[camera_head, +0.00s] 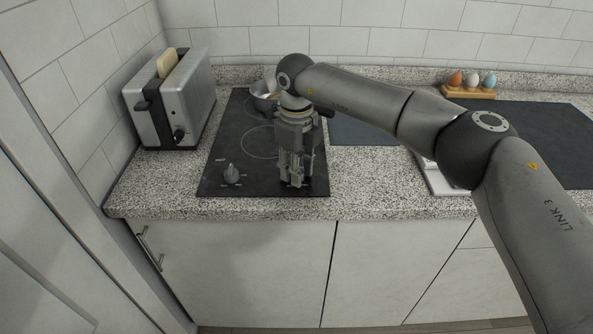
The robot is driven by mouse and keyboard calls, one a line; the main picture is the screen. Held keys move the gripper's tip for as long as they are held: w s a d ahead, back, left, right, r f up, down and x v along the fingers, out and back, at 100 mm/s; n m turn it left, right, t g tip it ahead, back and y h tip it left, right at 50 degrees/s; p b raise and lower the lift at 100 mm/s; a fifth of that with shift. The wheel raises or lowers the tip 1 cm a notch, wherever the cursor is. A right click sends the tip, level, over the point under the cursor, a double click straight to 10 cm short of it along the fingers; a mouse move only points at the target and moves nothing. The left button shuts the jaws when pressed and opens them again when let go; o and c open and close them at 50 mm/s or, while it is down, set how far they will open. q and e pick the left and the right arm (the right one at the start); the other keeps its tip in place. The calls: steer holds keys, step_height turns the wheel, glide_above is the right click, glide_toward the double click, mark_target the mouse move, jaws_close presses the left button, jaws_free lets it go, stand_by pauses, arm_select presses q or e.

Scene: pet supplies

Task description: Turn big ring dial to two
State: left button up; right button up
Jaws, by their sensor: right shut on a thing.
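A black cooktop (213,183) is set into the speckled counter. A grey dial (232,175) stands at its front left, with small marks around it. My right gripper (294,182) points straight down over the front right of the cooktop, with its fingertips close to the surface. It is shut on a second dial there, which the fingers almost wholly hide; its setting cannot be read. A ring (250,142) is drawn on the cooktop behind the dials, partly behind the gripper. My left gripper is not in view.
A metal pot (262,96) stands at the back of the cooktop, partly behind my right arm. A toaster (172,110) with bread stands at the left. An egg holder (468,92) stands at the back right. The counter's front edge is clear.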

steer(key=m+b, duration=0.1)
steer(key=m, duration=0.5)
steer(key=m+b, duration=0.1)
steer(key=m, duration=0.4)
steer(key=shift+m, duration=0.3)
stand_by(0.4)
steer(key=o, duration=1)
steer(key=shift+r, duration=0.15)
step_height(320, 180, up, 12)
steer(key=shift+f, duration=0.15)
